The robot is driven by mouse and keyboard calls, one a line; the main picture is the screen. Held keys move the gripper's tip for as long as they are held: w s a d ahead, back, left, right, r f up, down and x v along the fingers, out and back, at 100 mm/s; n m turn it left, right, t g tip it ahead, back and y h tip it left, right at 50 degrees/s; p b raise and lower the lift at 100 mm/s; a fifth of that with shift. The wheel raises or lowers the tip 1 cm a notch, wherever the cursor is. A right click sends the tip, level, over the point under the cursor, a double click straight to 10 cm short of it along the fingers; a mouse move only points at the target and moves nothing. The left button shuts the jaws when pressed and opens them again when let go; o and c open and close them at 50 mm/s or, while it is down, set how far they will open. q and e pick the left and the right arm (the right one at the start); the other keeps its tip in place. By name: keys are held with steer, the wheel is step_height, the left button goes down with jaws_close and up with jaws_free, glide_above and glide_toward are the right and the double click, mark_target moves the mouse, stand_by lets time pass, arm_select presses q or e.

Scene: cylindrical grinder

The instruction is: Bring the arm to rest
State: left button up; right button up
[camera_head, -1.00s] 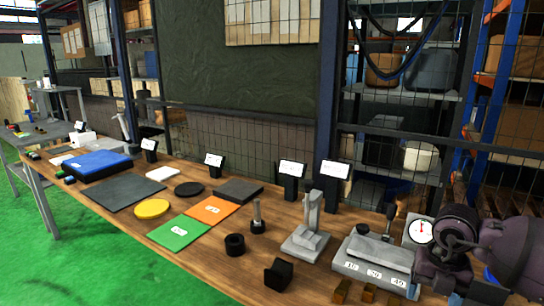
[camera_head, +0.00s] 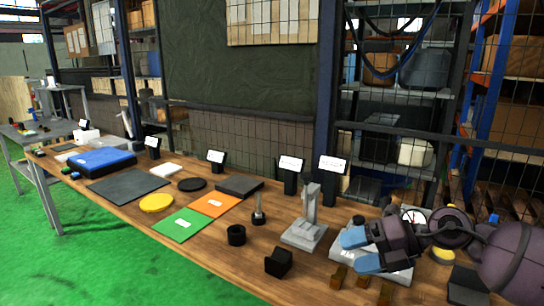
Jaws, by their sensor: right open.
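My right arm comes in from the right edge. Its gripper (camera_head: 360,250) has two blue fingertips spread apart with nothing visible between them. It points left, over the near right part of the workbench (camera_head: 215,262). In the picture it covers much of a grey numbered block fixture (camera_head: 400,275) and part of a white dial gauge (camera_head: 412,214). Whether it touches the fixture I cannot tell. My left gripper is not in view.
A grey stand (camera_head: 308,215), a black block (camera_head: 279,262) and a black ring (camera_head: 236,235) are left of the gripper. Small brass blocks (camera_head: 362,281) lie below it. Green (camera_head: 180,224) and orange (camera_head: 215,204) mats lie farther left. A mesh fence stands behind.

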steer(key=s+d+f+m+t+h, duration=0.1)
steer(key=d+f+m+t+h, duration=0.3)
steer(key=f+m+t, duration=0.65)
steer(key=s+d+f+m+t+h, duration=0.2)
steer(key=d+f+m+t+h, duration=0.3)
steer(key=m, duration=1.1)
steer(key=s+d+f+m+g+h, duration=0.2)
steer(key=s+f+m+g, duration=0.5)
steer(key=s+f, duration=1.1)
steer(key=s+m+h, duration=0.1)
steer(key=s, duration=0.2)
steer(key=shift+s, duration=0.15)
